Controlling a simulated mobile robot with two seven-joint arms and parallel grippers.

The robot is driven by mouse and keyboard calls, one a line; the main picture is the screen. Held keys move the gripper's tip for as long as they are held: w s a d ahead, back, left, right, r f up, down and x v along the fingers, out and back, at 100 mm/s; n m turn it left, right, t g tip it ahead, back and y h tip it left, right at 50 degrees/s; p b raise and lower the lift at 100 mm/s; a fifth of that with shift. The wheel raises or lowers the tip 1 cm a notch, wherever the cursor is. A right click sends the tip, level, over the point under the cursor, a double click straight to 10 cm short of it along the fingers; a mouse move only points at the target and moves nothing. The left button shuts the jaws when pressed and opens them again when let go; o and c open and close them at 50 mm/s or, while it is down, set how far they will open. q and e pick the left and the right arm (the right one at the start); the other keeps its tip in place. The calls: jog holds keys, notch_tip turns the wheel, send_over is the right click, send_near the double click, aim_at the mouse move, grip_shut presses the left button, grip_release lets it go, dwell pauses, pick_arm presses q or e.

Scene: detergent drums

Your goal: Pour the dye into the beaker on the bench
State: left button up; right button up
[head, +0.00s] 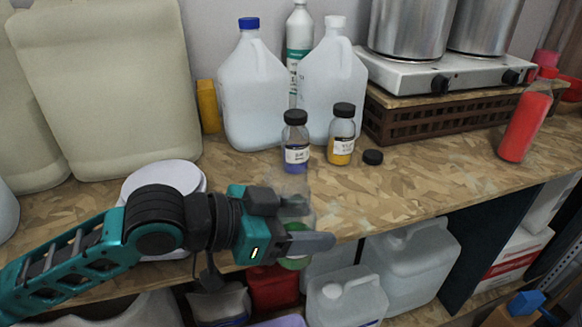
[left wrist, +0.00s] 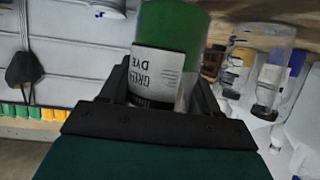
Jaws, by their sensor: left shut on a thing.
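My left gripper (head: 308,243) is shut on a clear bottle of green dye (head: 294,263) at the bench's front edge. In the left wrist view the bottle (left wrist: 172,35) shows green liquid and a "GREEN DYE" label between my fingers (left wrist: 160,92). A clear vessel (left wrist: 275,72) also shows beside the bottle in the left wrist view. My right gripper is not in view.
Capped blue (head: 296,142) and yellow (head: 341,134) dye bottles stand behind, with a loose black cap (head: 372,157) nearby. Large jugs (head: 252,90) line the back. A red bottle (head: 525,115) stands right. The bench's front right is clear. Containers (head: 345,298) sit below.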

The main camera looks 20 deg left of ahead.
pick_arm(q)
jog(key=shift+r, duration=0.2)
dwell(0.4)
